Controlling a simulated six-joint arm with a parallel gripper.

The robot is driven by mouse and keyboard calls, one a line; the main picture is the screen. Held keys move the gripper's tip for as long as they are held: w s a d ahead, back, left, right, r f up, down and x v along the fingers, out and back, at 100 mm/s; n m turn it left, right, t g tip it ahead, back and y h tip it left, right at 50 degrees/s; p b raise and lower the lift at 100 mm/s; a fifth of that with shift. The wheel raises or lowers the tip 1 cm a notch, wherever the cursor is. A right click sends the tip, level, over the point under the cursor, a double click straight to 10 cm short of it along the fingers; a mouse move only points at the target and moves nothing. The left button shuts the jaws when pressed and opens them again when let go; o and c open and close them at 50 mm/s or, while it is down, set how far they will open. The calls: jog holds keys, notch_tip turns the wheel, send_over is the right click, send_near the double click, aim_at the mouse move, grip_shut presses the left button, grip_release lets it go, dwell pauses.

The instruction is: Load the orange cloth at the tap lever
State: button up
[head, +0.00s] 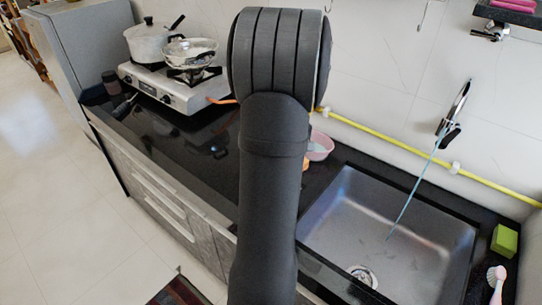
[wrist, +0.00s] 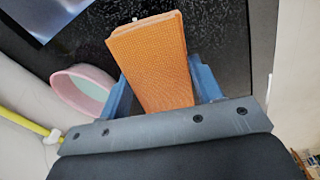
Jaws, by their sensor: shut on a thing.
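The orange cloth (wrist: 148,58) is a folded, textured block between the two blue fingers of my gripper (wrist: 165,82) in the wrist view. My gripper is shut on it, above the black counter. In the head view my arm hides the gripper and nearly all of the cloth; a small orange patch (head: 306,163) shows beside the arm. The tap (head: 456,108) is on the wall above the sink at the right, with a dark lever (head: 450,134) at it. A thin blue stream runs from the tap down into the sink.
The steel sink (head: 335,215) is right of my arm. A pink bowl (head: 320,147) stands on the counter close to the cloth; it also shows in the wrist view (wrist: 70,87). A green sponge (head: 504,241) and a brush (head: 496,283) lie right of the sink. The stove (head: 150,83) is at left.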

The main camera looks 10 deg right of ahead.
jog(key=s+d+r+m+t+h, duration=0.1)
jog(key=s+d+r+m+h, duration=0.25)
jog(key=s+d+m, duration=0.65)
jog(key=s+d+r+m+t+h, duration=0.2)
jog(key=s+d+r+m, duration=0.3)
jog(key=s+d, duration=0.9)
jog(key=w+d+f, duration=0.2)
jog(key=w+d, duration=0.5)
jog(key=d, duration=0.3)
jog(key=shift+w+f, duration=0.25)
jog(key=shift+w, duration=0.1)
jog(key=shift+y, duration=0.25)
